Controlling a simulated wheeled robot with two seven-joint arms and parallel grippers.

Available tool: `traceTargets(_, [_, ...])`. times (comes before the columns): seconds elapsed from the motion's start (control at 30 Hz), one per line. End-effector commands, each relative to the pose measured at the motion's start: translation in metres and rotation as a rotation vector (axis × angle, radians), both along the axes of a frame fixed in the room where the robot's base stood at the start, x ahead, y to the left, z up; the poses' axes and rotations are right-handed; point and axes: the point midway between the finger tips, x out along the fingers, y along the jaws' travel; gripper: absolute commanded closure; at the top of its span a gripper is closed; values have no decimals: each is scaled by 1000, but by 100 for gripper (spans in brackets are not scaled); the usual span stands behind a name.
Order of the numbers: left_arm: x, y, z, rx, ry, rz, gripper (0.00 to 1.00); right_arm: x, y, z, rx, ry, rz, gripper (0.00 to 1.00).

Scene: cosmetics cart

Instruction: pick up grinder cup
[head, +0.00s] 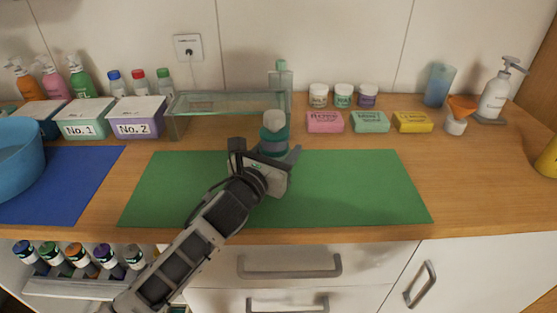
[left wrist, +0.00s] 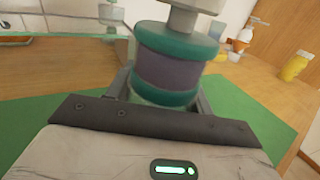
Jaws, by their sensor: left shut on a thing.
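The grinder cup (head: 274,134) is a small upright cylinder with teal bands, a purple-grey middle and a pale top. In the head view it stands at the back edge of the green mat (head: 360,185). The grinder cup also fills the upper middle of the left wrist view (left wrist: 172,65). My left gripper (head: 276,158) reaches in from the lower left, its fingers on both sides of the cup. The left gripper also shows in the left wrist view (left wrist: 165,98), shut on the cup's lower part. Whether the cup's base touches the mat is hidden. My right gripper is in neither view.
Pink (head: 325,122), green (head: 370,122) and yellow (head: 413,122) soap bars lie behind right. A blue bowl (head: 18,160) is at far left. The mat's right half is clear.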

Motion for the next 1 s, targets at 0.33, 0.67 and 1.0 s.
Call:
traceTargets(0.33, [-78, 1, 72, -2, -6, -5, 75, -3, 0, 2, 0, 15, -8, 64])
traceTargets(0.67, [-132, 2, 96, -1, -5, -2, 75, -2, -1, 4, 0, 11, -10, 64])
traceTargets(1.0, [-140, 2, 100, -2, -4, -1, 75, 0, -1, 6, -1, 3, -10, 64])
